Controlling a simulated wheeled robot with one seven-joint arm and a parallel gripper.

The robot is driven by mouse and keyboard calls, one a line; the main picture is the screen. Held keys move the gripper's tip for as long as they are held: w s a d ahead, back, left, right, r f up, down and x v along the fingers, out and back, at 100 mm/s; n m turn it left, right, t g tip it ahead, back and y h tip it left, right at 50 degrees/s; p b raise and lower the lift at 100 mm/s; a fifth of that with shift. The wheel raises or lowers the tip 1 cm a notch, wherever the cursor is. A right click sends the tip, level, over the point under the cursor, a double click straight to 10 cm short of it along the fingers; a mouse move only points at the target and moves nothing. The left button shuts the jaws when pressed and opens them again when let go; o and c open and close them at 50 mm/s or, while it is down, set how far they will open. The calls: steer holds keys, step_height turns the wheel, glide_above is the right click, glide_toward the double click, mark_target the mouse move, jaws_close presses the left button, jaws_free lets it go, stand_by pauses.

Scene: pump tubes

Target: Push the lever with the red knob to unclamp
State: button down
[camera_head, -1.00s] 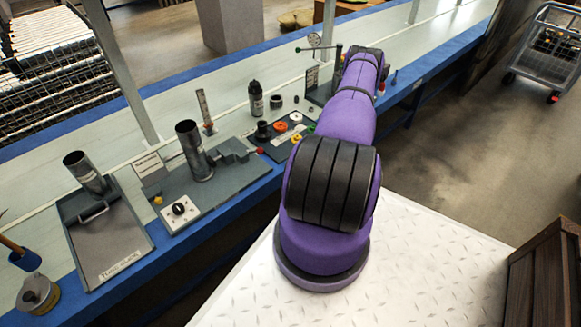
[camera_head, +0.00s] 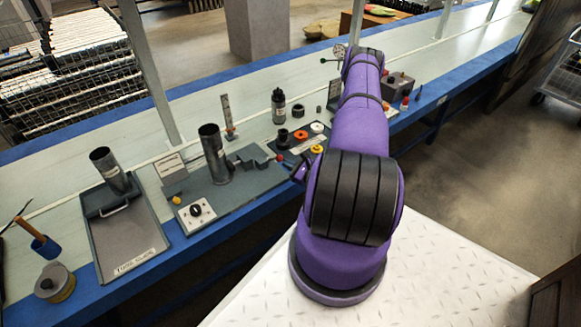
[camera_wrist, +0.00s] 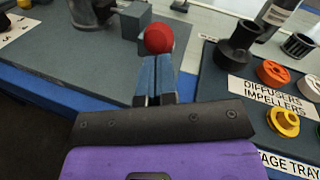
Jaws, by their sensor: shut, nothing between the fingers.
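The red knob (camera_wrist: 158,38) is large in the wrist view, just past the tips of my gripper (camera_wrist: 156,62). The two fingers are shut together with nothing between them and point at the knob; I cannot tell if they touch it. In the head view the red knob (camera_head: 280,157) is at the right end of the grey clamp (camera_head: 250,156), and my gripper (camera_head: 297,172) shows partly at the left of my purple arm. An upright grey metal tube (camera_head: 213,155) stands at the clamp. The lever behind the knob is mostly hidden in the wrist view.
The clamp's dark base plate (camera_head: 232,188) bears a switch panel (camera_head: 197,213). To the right is a tray with diffusers and impellers (camera_wrist: 279,97); a black cup-like part (camera_wrist: 238,45) stands near the knob. A tube tray (camera_head: 125,240) with another tube (camera_head: 108,168) is at the left.

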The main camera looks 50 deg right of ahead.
steer(key=shift+r, duration=0.1)
steer(key=shift+w+r+g, duration=0.2)
steer(key=shift+r+g, duration=0.1)
steer(key=shift+g, duration=0.1)
steer(key=w+d+r+m+g, duration=0.1)
steer(key=w+r+g, duration=0.2)
steer(key=w+g, duration=0.2)
steer(key=w+d+r+m+g+y, duration=0.1)
steer(key=w+r+g, duration=0.3)
steer(key=w, duration=0.4)
steer(key=shift+d+g, duration=0.6)
steer(key=shift+g, duration=0.2)
steer(key=shift+w, duration=0.1)
stand_by(0.5)
